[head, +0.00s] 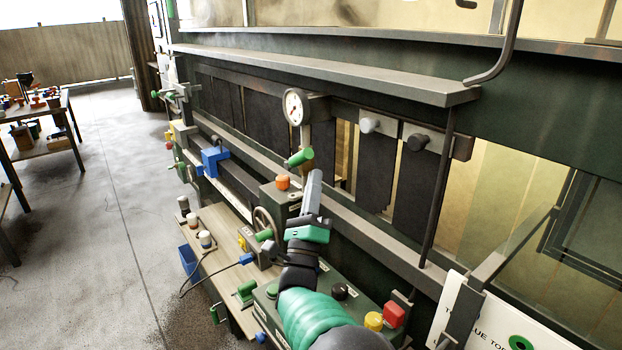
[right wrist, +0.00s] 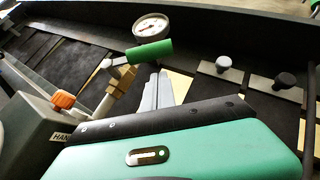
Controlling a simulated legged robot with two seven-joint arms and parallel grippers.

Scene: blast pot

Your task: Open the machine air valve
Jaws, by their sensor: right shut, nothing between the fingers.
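The air valve shows as a green handle (head: 300,157) below the gauge. In the right wrist view the green handle (right wrist: 150,51) sticks out to the right on a grey lever above a brass valve body (right wrist: 122,84). My right gripper (head: 314,178) points up at the handle from just below and to its right. Its grey fingers (right wrist: 157,92) are shut and empty, with their tips just under the handle. I cannot tell whether they touch it. The fingers and gripper body hide part of the valve's surroundings. My left gripper is not in view.
A round pressure gauge (head: 295,107) stands just above the handle. An orange knob (head: 282,183) on a grey-green box and a handwheel (head: 264,224) are close to the left. A long ledge (head: 330,70) overhangs the panel. Red (head: 393,314) and yellow buttons sit at lower right.

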